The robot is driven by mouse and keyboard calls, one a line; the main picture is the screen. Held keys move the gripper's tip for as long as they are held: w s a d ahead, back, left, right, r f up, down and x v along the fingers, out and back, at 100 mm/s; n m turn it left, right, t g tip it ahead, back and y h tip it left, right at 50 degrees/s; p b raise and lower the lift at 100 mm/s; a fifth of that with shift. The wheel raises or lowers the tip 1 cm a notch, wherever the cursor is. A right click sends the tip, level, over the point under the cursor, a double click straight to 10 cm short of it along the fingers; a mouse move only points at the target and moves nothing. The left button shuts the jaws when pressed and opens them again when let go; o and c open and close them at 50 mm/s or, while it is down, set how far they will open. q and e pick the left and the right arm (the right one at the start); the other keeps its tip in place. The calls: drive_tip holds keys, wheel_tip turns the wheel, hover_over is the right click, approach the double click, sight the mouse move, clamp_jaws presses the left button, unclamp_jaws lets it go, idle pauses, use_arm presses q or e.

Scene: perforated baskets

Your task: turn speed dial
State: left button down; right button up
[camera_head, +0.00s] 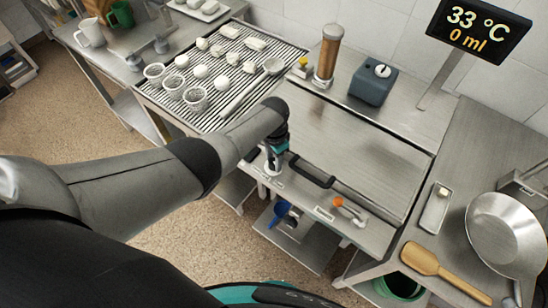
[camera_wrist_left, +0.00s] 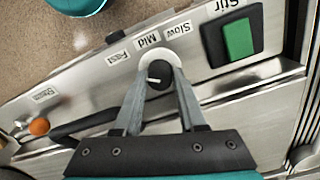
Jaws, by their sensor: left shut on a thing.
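The speed dial (camera_wrist_left: 158,74) is a small round black knob with a short white pointer line, on a metal front panel in the left wrist view. A white ring partly surrounds it, and labels reading Slow, Mid and Fast appear upside down beside it. The pointer slants toward the left of that view; I cannot tell which label it matches. My left gripper (camera_wrist_left: 158,92) is shut on the dial, one finger on each side. In the head view my left gripper (camera_head: 273,165) reaches down to the panel and mostly hides the dial. My right gripper is not in view.
A green rocker switch (camera_wrist_left: 238,39) labelled Stir sits close beside the dial. A black handle (camera_head: 312,172) and an orange-knobbed lever (camera_head: 338,201) are along the same front. The display (camera_head: 478,28) reads 33 °C and 0 ml. A pan (camera_head: 505,230) stands at right.

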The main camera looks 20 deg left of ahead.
use_arm(q)
drive_tip(key=shift+a+n, duration=0.1)
drive_tip(key=shift+n, duration=0.3)
drive_tip(key=shift+c, duration=2.4)
unclamp_jaws()
drive_tip(key=shift+r, duration=0.15)
drive_tip(key=shift+r+p, duration=0.3)
drive_tip(key=shift+p, duration=0.05)
wheel_tip(320, 180, up, 7)
drive_tip(key=p, duration=0.3)
drive_tip(key=shift+f, duration=0.1)
wheel_tip(320, 180, up, 8)
drive_tip(key=p, duration=0.1)
drive_tip(key=shift+f, duration=0.2)
